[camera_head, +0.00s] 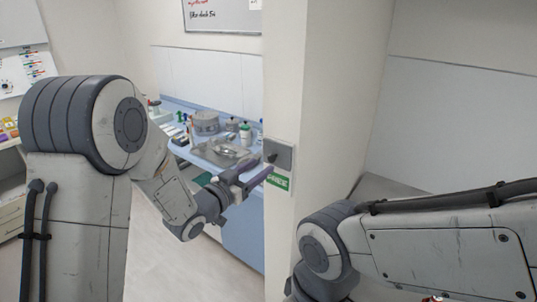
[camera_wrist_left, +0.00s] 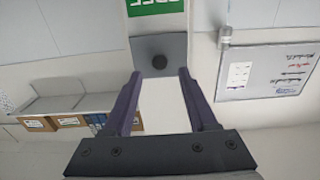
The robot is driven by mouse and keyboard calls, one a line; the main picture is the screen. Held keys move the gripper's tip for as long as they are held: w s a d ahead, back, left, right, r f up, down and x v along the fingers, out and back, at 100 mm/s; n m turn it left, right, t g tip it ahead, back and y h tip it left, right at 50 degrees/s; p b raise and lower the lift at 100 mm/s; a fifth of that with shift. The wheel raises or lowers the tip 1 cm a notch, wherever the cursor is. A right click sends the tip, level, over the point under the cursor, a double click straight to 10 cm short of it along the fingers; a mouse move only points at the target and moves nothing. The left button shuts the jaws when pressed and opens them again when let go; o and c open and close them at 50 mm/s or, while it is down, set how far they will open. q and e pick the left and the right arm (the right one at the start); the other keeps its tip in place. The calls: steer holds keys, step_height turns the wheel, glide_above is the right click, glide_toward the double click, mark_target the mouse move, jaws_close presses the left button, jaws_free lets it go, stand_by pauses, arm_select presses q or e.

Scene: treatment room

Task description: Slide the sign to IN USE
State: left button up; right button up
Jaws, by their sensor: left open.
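The sign is a grey sliding plate (camera_head: 283,150) on the edge of a pale wall, with a dark round knob on it. A green label reading FREE (camera_head: 278,181) shows just below the plate. In the left wrist view, which is upside down, the plate (camera_wrist_left: 176,50), the knob (camera_wrist_left: 159,61) and part of the green label (camera_wrist_left: 155,6) appear at the top. My left gripper (camera_head: 264,165) is open, its purple fingers pointing at the plate. In the left wrist view the fingertips (camera_wrist_left: 160,74) stand on either side of the knob's line, with nothing visible between them. My right gripper is out of view.
A blue counter (camera_head: 245,190) with a metal tray (camera_head: 222,152) and small containers stands behind the left gripper. The wall edge (camera_head: 325,100) stands close to the right of the fingers. My right arm fills the lower right. A whiteboard (camera_head: 222,14) hangs at the back.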

mark_target(271, 160)
arm_select(q)
steer(key=p+x, duration=0.1)
steer(key=x, duration=0.3)
steer(key=shift+r+p, duration=0.15)
steer(key=shift+p, duration=0.15)
steer(key=shift+w+d, duration=0.25)
steer(key=shift+w, duration=0.1)
jaws_close()
steer(key=shift+f, duration=0.2)
stand_by(0.7)
